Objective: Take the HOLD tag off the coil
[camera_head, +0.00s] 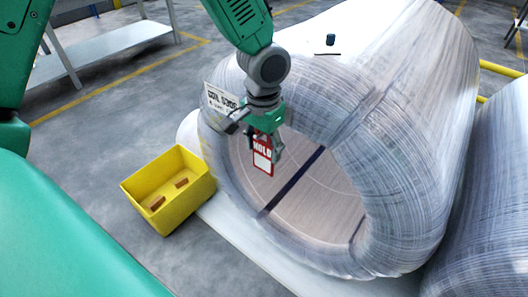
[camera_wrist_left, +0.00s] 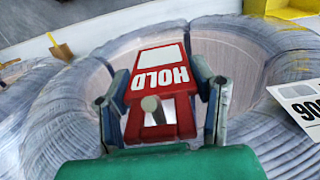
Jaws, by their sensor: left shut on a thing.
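The coil (camera_head: 400,130) is a large wrapped roll lying on its side, its round opening facing me. The red and white HOLD tag (camera_head: 263,158) shows in front of the upper left of the opening. My left gripper (camera_head: 264,146) is shut on the tag at the coil's rim. In the left wrist view the tag (camera_wrist_left: 160,85) lies between the two fingers (camera_wrist_left: 162,105), with a pale peg-like piece (camera_wrist_left: 151,106) at its near end. I cannot tell whether the tag still touches the coil. My right gripper is not in view.
A white label (camera_head: 220,98) is on the coil's rim beside my gripper. A yellow bin (camera_head: 168,188) with brown pieces stands on the floor at left. A second wrapped coil (camera_head: 490,220) is at right. A grey table (camera_head: 105,52) stands at the back left.

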